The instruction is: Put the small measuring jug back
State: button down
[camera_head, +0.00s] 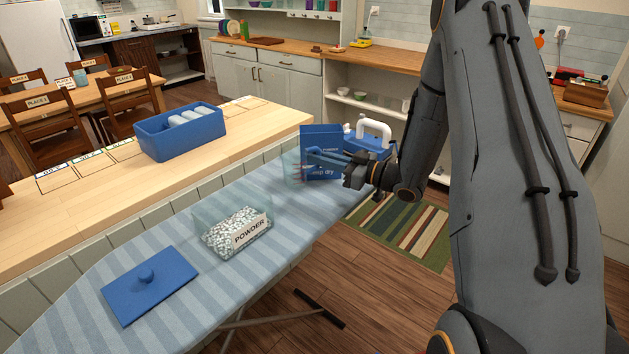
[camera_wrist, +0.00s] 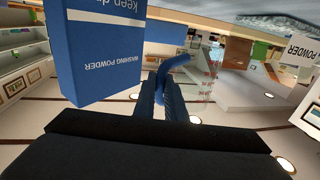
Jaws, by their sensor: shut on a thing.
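My gripper (camera_head: 351,172) reaches in from the right over the far end of the striped ironing board and is shut on a blue handle (camera_wrist: 178,63). The handle seems to belong to a clear measuring jug (camera_head: 296,172) with reddish marks; its see-through body also shows faintly in the wrist view (camera_wrist: 203,78). A blue washing powder box (camera_head: 321,138) stands close behind the gripper. A clear tub labelled POWDER (camera_head: 226,245), full of white grains, sits open mid-board. A blue knobbed lid (camera_head: 165,292) lies flat at the near end.
A white and blue iron (camera_head: 373,136) is beyond the gripper. Left of the ironing board (camera_head: 120,253) runs a wooden counter (camera_head: 75,213) with a blue basket (camera_head: 157,144) of white rolls and labelled outlines. A striped rug (camera_head: 405,230) lies on the floor.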

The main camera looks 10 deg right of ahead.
jog(key=shift+f+p, duration=0.8)
jog(key=shift+f, duration=2.3)
jog(key=shift+f, duration=0.1)
jog(key=shift+f, duration=0.1)
jog(key=c, duration=1.8)
grip_release()
